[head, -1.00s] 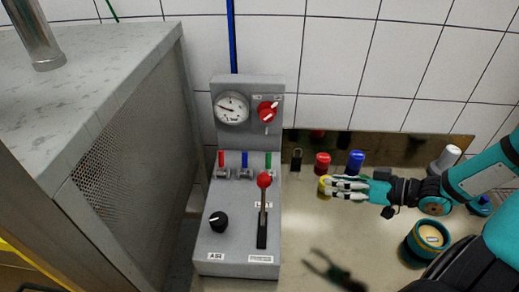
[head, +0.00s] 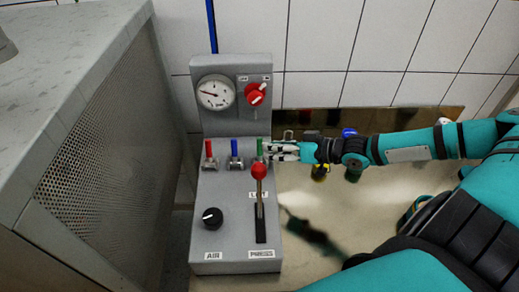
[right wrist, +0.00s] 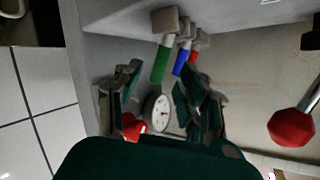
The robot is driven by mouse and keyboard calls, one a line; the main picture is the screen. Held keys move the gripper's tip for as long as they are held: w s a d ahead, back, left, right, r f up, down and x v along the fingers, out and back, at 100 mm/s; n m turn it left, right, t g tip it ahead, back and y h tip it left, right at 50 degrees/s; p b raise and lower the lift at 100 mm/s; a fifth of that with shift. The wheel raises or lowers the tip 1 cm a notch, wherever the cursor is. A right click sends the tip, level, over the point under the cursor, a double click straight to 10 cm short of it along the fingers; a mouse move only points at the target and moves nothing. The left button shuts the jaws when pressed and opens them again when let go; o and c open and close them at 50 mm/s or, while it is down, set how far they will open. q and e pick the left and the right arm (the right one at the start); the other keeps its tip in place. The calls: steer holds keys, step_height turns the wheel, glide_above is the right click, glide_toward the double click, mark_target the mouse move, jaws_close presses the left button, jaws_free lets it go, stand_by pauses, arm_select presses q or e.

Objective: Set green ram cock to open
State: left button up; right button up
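The green ram cock (head: 260,147) is the right-hand one of three small cocks on the grey control panel; its handle stands upright in the head view. My right gripper (head: 284,151) is just right of it, pointing left at it. In the right wrist view the gripper (right wrist: 160,92) has its fingers spread and empty, and the green handle (right wrist: 161,62) shows between and beyond them. I cannot tell whether a finger touches the handle. The lower part of the green cock is partly hidden in the head view. My left gripper is out of view.
Blue cock (head: 235,148) and red cock (head: 209,149) stand close by on the left. A red-knobbed lever (head: 259,173) rises just below the green cock. A gauge (head: 215,92), a red switch (head: 256,94) and a black knob (head: 212,217) are also on the panel.

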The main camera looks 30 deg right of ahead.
mark_target(260, 147)
steer(key=x, duration=0.3)
steer(key=shift+w, duration=0.2)
steer(key=shift+w+a+f, duration=0.25)
steer(key=shift+w+a, duration=0.15)
steer(key=shift+w, duration=0.15)
steer(key=shift+w+a+f, duration=0.15)
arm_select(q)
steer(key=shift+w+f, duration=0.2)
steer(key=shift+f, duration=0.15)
arm_select(e)
jaws_close()
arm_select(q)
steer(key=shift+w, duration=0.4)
